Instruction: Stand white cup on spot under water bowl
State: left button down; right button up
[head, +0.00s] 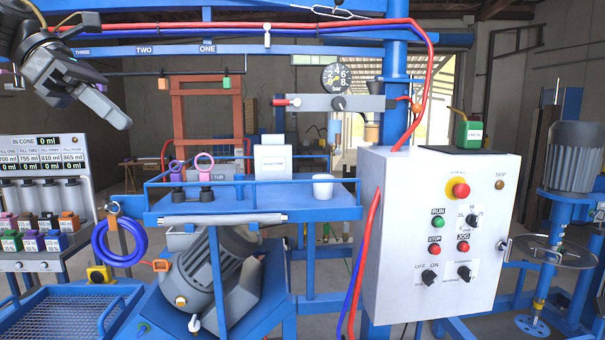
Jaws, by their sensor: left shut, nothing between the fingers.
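The white cup (322,187) stands upright at the right end of the blue railed shelf (255,208) in the head view. My left gripper (118,118) is at the upper left, shut and empty, pointing down to the right. It is well apart from the cup, up and to the left of it. My right gripper is out of view. I cannot clearly make out a water bowl or a marked spot under it; small vessels hang behind the shelf below the gauge bar.
A control cabinet (432,240) blocks the right of the shelf. Red and blue hoses run along the top beam. A blue hose coil (119,243) hangs at left, above a mesh tray (70,310).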

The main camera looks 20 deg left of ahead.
aim_at(323, 191)
jog(key=i, duration=1.5)
